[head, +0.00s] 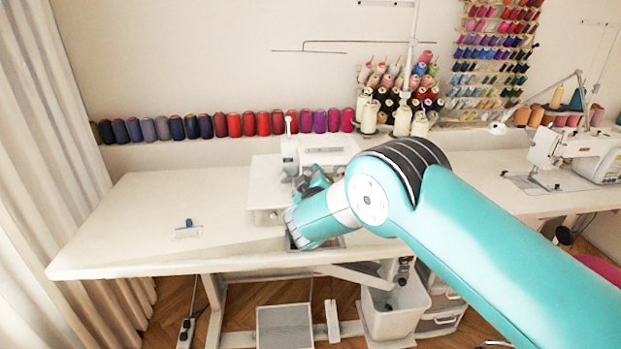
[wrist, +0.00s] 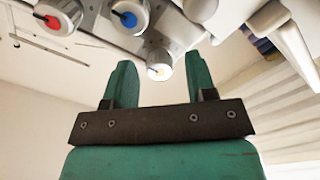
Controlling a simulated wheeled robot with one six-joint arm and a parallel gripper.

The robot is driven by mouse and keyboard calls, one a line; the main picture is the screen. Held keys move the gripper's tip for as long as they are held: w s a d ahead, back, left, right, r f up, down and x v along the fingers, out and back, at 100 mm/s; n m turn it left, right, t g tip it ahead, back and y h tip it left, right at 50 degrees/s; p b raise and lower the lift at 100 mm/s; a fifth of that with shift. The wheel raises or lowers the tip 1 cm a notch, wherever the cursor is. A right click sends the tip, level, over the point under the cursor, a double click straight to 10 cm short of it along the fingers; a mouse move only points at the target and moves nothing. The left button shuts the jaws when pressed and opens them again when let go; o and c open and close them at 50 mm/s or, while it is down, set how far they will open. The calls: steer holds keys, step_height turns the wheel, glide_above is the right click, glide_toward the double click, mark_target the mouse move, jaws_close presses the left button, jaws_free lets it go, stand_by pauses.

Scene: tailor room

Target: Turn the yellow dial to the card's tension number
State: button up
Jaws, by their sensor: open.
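In the wrist view the yellow dial (wrist: 159,72) is a pale round knob with a yellow centre on the machine's underside as pictured. It appears between the fingertips of my gripper (wrist: 160,66), which is open; I cannot tell whether either finger touches it. No number on the dial is readable. In the head view my gripper (head: 311,184) is at the front of the white sewing machine (head: 325,151), and my arm hides part of that machine. A small white card-like piece (head: 189,232) with a blue part lies on the table at left; its markings are too small to read.
A red-centred dial (wrist: 53,20) and a blue-centred dial (wrist: 128,17) sit left of the yellow one. The white table (head: 135,215) is mostly clear at left. Thread spools (head: 234,125) line the back. Another sewing machine (head: 578,150) stands at right.

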steer(key=c, duration=0.9)
steer(key=shift+f+b, duration=0.15)
steer(key=shift+b, duration=0.45)
steer(key=m+b, duration=0.5)
steer(key=b, duration=0.4)
steer(key=shift+m, duration=0.3)
steer(key=o, duration=0.9)
